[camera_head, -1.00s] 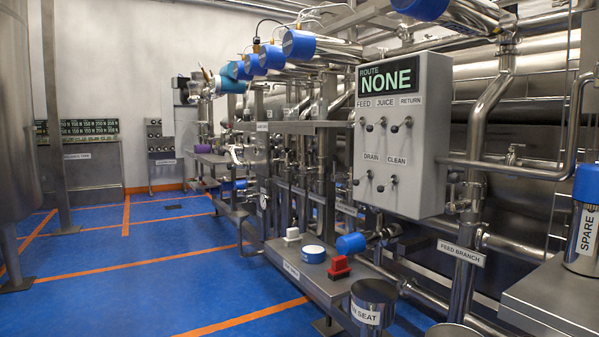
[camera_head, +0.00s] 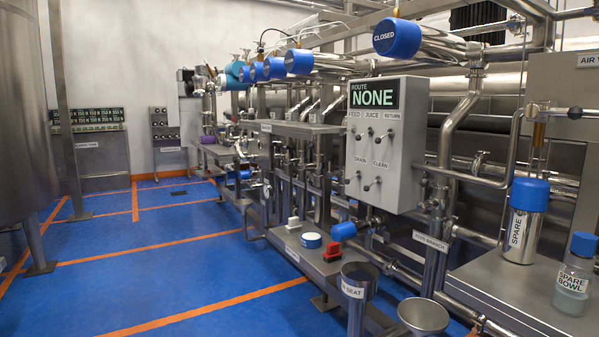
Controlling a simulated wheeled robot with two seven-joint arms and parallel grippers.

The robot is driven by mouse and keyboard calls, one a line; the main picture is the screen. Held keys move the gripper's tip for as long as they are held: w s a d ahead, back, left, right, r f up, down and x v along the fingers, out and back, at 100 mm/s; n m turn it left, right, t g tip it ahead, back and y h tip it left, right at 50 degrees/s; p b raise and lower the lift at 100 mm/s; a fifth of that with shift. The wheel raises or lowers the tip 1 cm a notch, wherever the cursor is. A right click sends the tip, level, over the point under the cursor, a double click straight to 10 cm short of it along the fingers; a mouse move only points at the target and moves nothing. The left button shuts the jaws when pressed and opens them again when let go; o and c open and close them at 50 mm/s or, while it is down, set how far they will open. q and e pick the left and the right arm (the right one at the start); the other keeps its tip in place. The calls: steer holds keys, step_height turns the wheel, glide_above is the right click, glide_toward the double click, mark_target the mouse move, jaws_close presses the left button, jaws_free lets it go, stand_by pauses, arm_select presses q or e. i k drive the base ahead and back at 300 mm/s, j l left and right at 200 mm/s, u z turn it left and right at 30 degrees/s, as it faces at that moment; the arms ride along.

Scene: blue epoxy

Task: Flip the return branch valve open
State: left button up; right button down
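No valve labelled as the return branch can be made out. A grey control box (camera_head: 388,145) shows the route "NONE" on its display (camera_head: 374,94). Its upper switches are labelled FEED, JUICE and RETURN, with DRAIN and CLEAN below. The RETURN switch (camera_head: 391,133) is at the upper right of the box. A blue cap marked CLOSED (camera_head: 397,38) sits on a steel body above the box. A pipe below carries a FEED BRANCH label (camera_head: 430,241). Neither of my grippers is in view.
A bench at right holds a SPARE canister (camera_head: 526,222) and a SPARE BOWL jar (camera_head: 574,276). A low bench (camera_head: 320,264) bears a red block (camera_head: 331,252) and blue-lidded tin (camera_head: 311,240). A steel funnel (camera_head: 423,316) stands in front. The blue floor (camera_head: 170,275) at left is open.

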mark_target(304, 166)
steer(key=i+j, duration=0.4)
steer(key=i+j+u, duration=0.1)
steer(key=i+j, duration=0.25)
steer(key=i, duration=0.2)
steer(key=i+j, duration=0.35)
steer(key=i+j+u, duration=0.1)
steer(key=i+j, duration=0.2)
steer(key=i, duration=0.3)
steer(key=i+j, duration=0.35)
steer(key=i+u, duration=0.05)
steer(key=i, duration=0.05)
